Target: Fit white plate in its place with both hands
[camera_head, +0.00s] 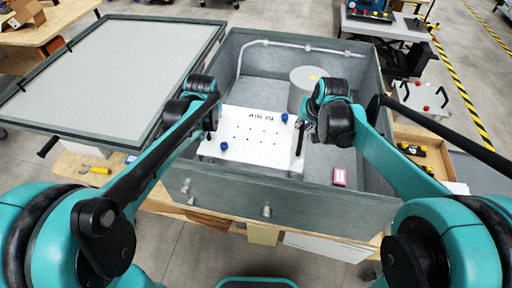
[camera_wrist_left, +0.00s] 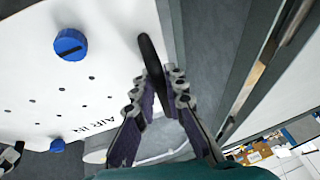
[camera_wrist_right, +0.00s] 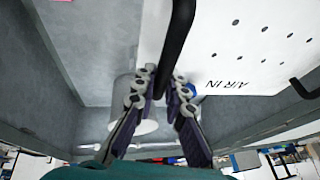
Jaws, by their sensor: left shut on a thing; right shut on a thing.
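The white plate (camera_head: 250,140), marked "AIR IN" with small holes and blue knobs, is inside the open grey analyser box (camera_head: 230,190), towards its left side. My left gripper (camera_wrist_left: 165,88) is shut on the black handle (camera_wrist_left: 150,55) at one side of the plate. My right gripper (camera_wrist_right: 165,85) is shut on the black handle (camera_wrist_right: 178,35) at the opposite side. In the head view my left gripper (camera_head: 211,128) and right gripper (camera_head: 306,128) are at the plate's left and right edges. What lies under the plate is hidden.
A grey cylinder (camera_head: 306,84) stands behind the plate in the box, with a pipe (camera_head: 240,62) along the back wall. A pink-red block (camera_head: 339,177) lies on the box floor at right. The large grey lid (camera_head: 110,75) is open at left. Another white plate with black handles (camera_head: 420,98) lies outside at right.

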